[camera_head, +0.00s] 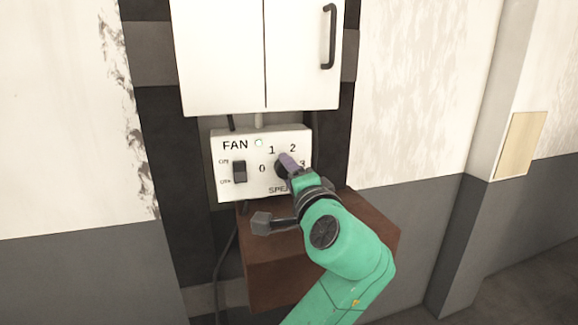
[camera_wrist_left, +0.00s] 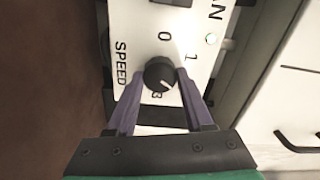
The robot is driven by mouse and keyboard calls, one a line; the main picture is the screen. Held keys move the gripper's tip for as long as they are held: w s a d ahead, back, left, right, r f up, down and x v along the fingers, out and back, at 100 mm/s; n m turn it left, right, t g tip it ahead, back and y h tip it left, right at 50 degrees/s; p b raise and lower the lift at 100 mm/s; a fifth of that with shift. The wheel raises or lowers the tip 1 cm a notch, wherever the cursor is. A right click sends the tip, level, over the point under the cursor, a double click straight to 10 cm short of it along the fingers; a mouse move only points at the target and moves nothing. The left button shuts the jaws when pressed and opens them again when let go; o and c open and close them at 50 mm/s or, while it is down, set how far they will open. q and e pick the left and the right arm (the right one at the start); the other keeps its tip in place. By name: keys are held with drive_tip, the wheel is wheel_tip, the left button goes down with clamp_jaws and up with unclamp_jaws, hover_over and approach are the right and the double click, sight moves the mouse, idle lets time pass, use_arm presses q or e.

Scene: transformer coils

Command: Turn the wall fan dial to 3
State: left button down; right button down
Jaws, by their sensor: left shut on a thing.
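The white fan panel (camera_head: 226,190) is on the wall, with the word FAN, a SPEED label and the numbers 0, 1, 2 and 3. Its black dial (camera_wrist_left: 158,72) shows in the left wrist view; in the head view my gripper partly hides it. My left gripper (camera_head: 286,164) reaches the dial from the front. In the left wrist view its purple fingers (camera_wrist_left: 160,82) stand on either side of the dial, shut on it. A pale mark on the dial points to the lower right there, between 1 and 3. The 2 is hidden in that view. My right gripper is in neither view.
A dark on/off switch (camera_head: 239,172) and a small pale green light (camera_head: 259,142) are on the panel. A white cabinet (camera_head: 222,60) with a black handle (camera_head: 330,36) hangs above. A brown box (camera_head: 262,262) juts out below.

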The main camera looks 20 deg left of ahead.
use_arm(q)
drive_tip(key=shift+m+p, duration=2)
drive_tip(key=shift+m, duration=3.7)
drive_tip(key=shift+c, duration=1.4)
unclamp_jaws()
